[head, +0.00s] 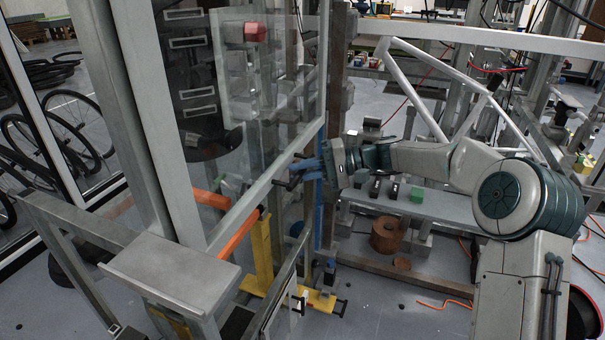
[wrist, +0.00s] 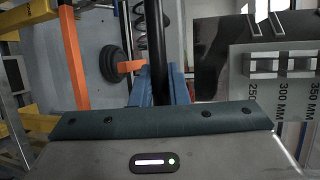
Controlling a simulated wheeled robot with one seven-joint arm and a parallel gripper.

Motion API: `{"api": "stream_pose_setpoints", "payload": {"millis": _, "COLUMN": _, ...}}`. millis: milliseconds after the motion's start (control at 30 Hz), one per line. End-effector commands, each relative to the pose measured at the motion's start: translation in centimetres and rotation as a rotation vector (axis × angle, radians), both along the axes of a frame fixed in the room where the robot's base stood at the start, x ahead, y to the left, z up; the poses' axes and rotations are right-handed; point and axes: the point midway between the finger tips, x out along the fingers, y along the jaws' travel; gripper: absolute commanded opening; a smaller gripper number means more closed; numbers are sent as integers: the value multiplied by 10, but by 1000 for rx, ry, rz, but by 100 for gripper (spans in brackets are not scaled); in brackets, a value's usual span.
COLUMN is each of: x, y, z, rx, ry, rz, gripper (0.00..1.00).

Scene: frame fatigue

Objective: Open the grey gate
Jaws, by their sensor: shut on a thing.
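The grey gate (head: 262,187) is a grey-framed clear panel left of centre in the head view. Its lower rail slants up to the right, and its right edge is near a brown upright post. I cannot tell whether it stands ajar. My gripper (head: 306,172) has blue fingers and is at the gate's right side, reaching in from the right. It is shut on a dark bar-shaped handle (head: 290,184). In the wrist view, the black handle bar (wrist: 156,45) runs between the blue fingers (wrist: 162,82). The fingertips' contact is partly hidden.
A brown post (head: 337,90) stands right of the gate. A yellow stand (head: 262,250) and an orange bar (head: 238,236) are below it. A grey bench with small parts (head: 450,207) lies behind my arm. Bicycle wheels (head: 70,125) are at far left.

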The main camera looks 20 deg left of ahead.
Motion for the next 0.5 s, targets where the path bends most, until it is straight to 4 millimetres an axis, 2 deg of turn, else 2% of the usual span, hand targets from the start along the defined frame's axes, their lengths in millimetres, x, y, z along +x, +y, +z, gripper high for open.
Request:
{"api": "stream_pose_setpoints", "payload": {"millis": 200, "x": 0, "y": 0, "z": 1, "rx": 1, "ry": -1, "rz": -2, "gripper": 0}}
{"api": "stream_pose_setpoints", "payload": {"millis": 233, "x": 0, "y": 0, "z": 1, "rx": 1, "ry": -1, "rz": -2, "gripper": 20}}
{"api": "stream_pose_setpoints", "payload": {"millis": 300, "x": 0, "y": 0, "z": 0, "rx": 1, "ry": -1, "rz": -2, "gripper": 36}}
{"api": "stream_pose_setpoints", "payload": {"millis": 500, "x": 0, "y": 0, "z": 0, "rx": 1, "ry": 0, "rz": -1, "gripper": 36}}
